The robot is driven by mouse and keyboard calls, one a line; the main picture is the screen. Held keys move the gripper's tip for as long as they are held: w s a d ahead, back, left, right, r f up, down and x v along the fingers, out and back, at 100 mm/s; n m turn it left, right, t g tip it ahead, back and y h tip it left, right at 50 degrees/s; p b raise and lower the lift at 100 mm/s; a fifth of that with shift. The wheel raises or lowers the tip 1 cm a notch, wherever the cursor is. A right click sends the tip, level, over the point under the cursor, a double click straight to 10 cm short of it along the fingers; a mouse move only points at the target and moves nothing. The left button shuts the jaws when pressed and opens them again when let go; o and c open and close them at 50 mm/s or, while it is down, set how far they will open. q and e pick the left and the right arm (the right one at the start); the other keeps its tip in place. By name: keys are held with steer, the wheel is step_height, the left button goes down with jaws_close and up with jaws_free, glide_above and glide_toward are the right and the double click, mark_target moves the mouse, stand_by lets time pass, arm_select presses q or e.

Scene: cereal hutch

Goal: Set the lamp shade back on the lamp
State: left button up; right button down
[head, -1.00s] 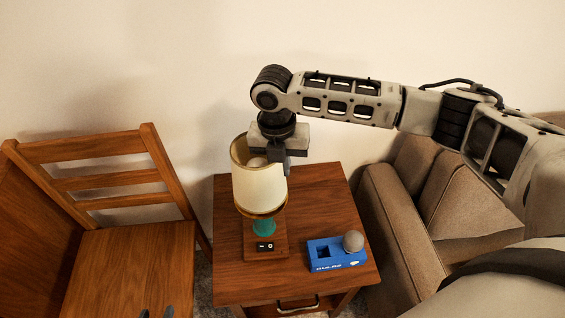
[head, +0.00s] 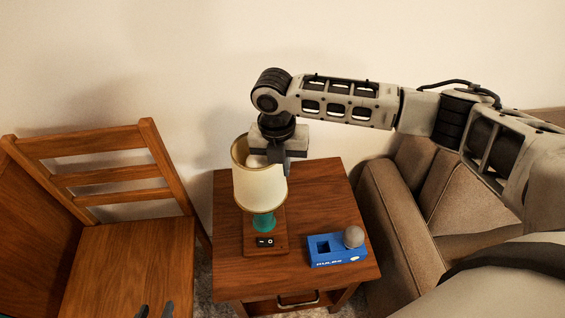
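The cream lamp shade (head: 259,189) stands upright around the top of the lamp on the side table; a pale bulb (head: 257,160) shows inside its open top. Below the shade I see the lamp's teal stem (head: 264,222) and wooden base (head: 266,244) with a switch. Whether the shade rests on its support is hidden. My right gripper (head: 284,164) points down at the shade's right rim and appears shut on it, though the inner finger is mostly hidden. Only the fingertips of my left gripper (head: 154,310) show at the bottom edge, apart and empty, in front of the chair.
The wooden side table (head: 322,193) also carries a blue box (head: 336,252) with a grey ball (head: 353,237) on its right end. A wooden chair (head: 132,262) stands left, a brown sofa (head: 385,225) right. The wall is behind. The table's back right is clear.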

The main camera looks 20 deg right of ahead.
steer(key=c, duration=1.6)
jaws_free()
arm_select(q)
steer(key=shift+d+r, duration=0.15)
steer(key=shift+r, duration=0.05)
arm_select(e)
steer(key=r, duration=1)
steer(key=a+r, duration=0.1)
steer(key=r, duration=0.5)
steer(key=shift+w, duration=0.3)
steer(key=shift+s+f, duration=0.1)
